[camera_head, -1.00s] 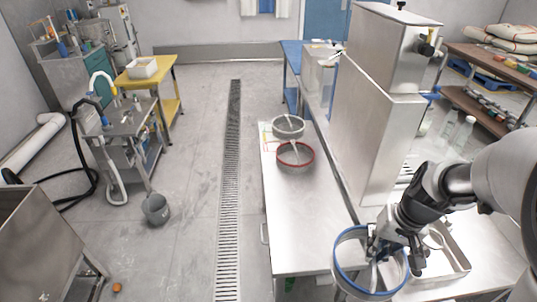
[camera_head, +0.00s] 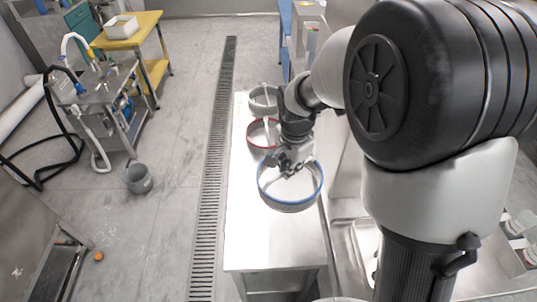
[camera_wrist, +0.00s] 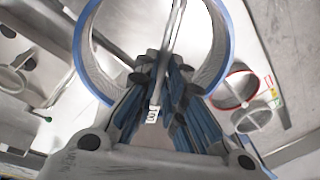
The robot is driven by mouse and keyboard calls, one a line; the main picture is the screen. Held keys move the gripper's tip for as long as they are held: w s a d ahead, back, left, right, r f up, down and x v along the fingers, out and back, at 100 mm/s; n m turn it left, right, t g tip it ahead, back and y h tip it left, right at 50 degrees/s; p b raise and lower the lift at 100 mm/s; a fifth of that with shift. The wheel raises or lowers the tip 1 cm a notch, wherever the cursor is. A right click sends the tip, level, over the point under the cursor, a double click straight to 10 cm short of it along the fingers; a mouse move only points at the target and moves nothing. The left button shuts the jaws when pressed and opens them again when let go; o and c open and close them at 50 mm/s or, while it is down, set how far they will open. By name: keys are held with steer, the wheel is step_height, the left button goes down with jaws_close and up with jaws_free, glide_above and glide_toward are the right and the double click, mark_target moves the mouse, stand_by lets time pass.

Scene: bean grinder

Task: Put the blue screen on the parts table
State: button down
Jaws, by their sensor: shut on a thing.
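The blue screen (camera_head: 290,205) is a round, pale sieve with a blue rim and a bar across it. My gripper (camera_head: 288,163) is shut on it at the bar. It is over the long steel table (camera_head: 272,246), in front of the other screens. I cannot tell whether its underside touches the tabletop. In the wrist view the blue rim (camera_wrist: 77,50) curves around the fingers (camera_wrist: 160,78). A red-rimmed screen (camera_head: 257,148) sits just behind it on the same table, and a grey screen (camera_head: 259,109) behind that.
The steel table's front part is bare. A tray (camera_head: 343,240) lies to the right, partly hidden by my arm. A floor drain (camera_head: 210,190) runs along the left of the table. A grey bucket (camera_head: 138,180) and a yellow table (camera_head: 125,40) stand farther left.

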steer(key=w+a+m+h, duration=0.1)
steer(key=w+a+m, duration=0.25)
steer(key=m, duration=0.35)
steer(key=f+b, duration=0.1)
steer(key=f, duration=0.5)
steer(key=f+b, duration=0.1)
steer(key=f, duration=0.5)
steer(key=a+f+b, duration=0.1)
steer(key=f, duration=0.6)
steer(key=shift+s+b, duration=0.25)
steer(key=shift+b, duration=0.05)
steer(key=shift+f+b, duration=0.2)
steer(key=shift+b, duration=0.1)
steer(key=c, duration=1.7)
jaws_free()
steer(key=shift+d, duration=0.1)
steer(key=shift+r, duration=0.2)
steer(key=r+p, duration=0.1)
steer(key=r, duration=0.3)
steer(key=s+r+p, duration=0.1)
steer(key=r, duration=0.3)
steer(key=a+r+p, duration=0.1)
steer(key=r, duration=0.3)
steer(key=shift+s+a, duration=0.1)
steer(key=shift+s, duration=0.3)
